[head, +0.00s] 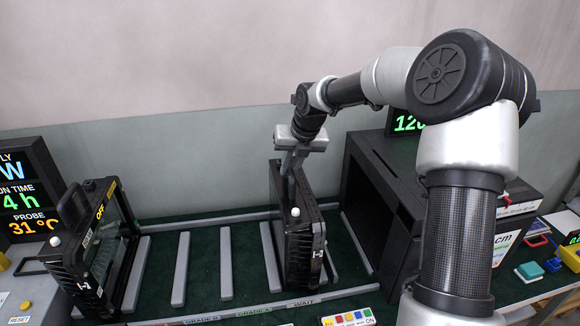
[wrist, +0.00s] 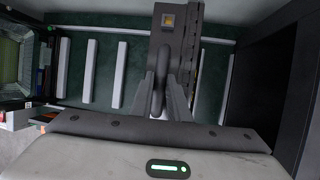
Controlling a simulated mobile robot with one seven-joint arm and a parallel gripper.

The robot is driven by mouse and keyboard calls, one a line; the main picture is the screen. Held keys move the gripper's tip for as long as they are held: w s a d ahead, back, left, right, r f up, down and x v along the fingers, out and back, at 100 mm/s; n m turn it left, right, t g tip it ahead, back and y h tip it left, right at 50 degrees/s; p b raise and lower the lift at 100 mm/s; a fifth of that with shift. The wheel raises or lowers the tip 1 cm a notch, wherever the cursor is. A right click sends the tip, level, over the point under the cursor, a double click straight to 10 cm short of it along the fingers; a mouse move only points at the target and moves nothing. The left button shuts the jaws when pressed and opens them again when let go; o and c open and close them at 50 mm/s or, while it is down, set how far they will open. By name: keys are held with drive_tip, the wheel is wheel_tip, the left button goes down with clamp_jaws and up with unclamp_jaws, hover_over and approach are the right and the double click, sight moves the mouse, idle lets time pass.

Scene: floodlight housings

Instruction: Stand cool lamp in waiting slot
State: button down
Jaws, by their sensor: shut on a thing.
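My gripper (head: 290,160) is shut on the top of a black floodlight (head: 302,240), the lamp in hand. The lamp is upright between pale rails at the right end of the green rack, behind the WAIT label (head: 303,302). I cannot tell whether its base touches the rack floor. In the wrist view, the gripper fingers (wrist: 162,98) close around the lamp's dark handle, with the lamp body (wrist: 183,45) beyond.
Several pale dividers (head: 181,268) cross the green rack, with empty gaps between the two lamps. A large dark box (head: 385,205) stands close on the right. A display (head: 27,195) at left reads PROBE 31 °C. Coloured buttons (head: 350,317) are at the front.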

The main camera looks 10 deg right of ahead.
drive_tip(key=shift+w+r, duration=0.2)
idle(0.6)
